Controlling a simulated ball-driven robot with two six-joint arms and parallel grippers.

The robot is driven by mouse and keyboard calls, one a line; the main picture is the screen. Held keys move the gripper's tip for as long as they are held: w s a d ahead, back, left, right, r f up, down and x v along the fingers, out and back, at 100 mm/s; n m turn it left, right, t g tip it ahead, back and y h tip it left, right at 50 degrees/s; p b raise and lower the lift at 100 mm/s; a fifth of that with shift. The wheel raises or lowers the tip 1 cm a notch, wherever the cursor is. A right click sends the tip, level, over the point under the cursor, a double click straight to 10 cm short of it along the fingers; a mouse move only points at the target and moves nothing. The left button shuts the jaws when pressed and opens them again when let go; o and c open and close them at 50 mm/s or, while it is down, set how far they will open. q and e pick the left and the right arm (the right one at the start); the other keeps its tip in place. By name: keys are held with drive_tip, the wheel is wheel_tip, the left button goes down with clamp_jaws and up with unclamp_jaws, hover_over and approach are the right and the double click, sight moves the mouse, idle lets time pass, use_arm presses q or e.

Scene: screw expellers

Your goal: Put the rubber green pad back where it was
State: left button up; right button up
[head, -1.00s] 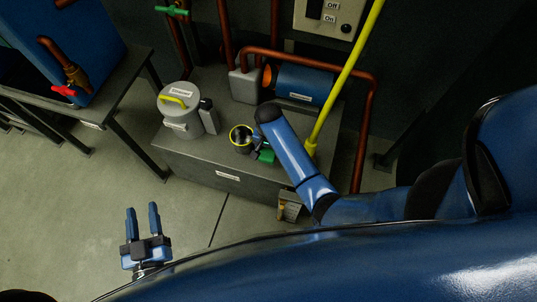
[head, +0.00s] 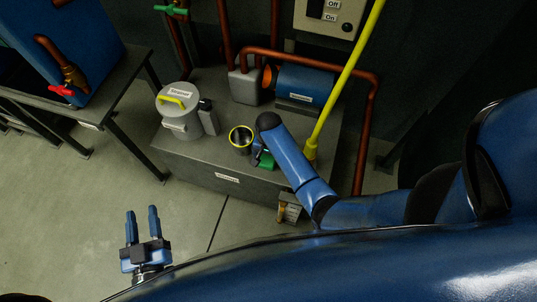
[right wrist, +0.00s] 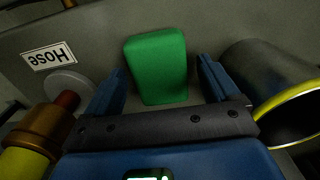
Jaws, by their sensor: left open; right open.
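The green rubber pad (right wrist: 157,67) is a rounded block at the centre of the right wrist view, against the grey bench. In the head view the pad (head: 265,160) shows partly, near the bench's front edge beside my right forearm. My right gripper (right wrist: 162,70) is open, with one finger on each side of the pad and a gap to both. In the head view the right gripper (head: 258,152) is mostly hidden by my arm. My left gripper (head: 141,226) is open and empty above the floor, away from the bench.
A dark cylinder with a yellow rim (head: 241,138) stands close left of the pad; it fills the right side of the right wrist view. A yellow hose (head: 345,75) rises right of my forearm. A grey lidded canister (head: 178,112) stands at the bench's left.

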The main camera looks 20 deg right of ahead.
drive_tip(key=shift+r, duration=0.1)
wheel_tip(320, 180, up, 12)
drive_tip(key=p, duration=0.3)
drive_tip(key=shift+p, duration=0.4)
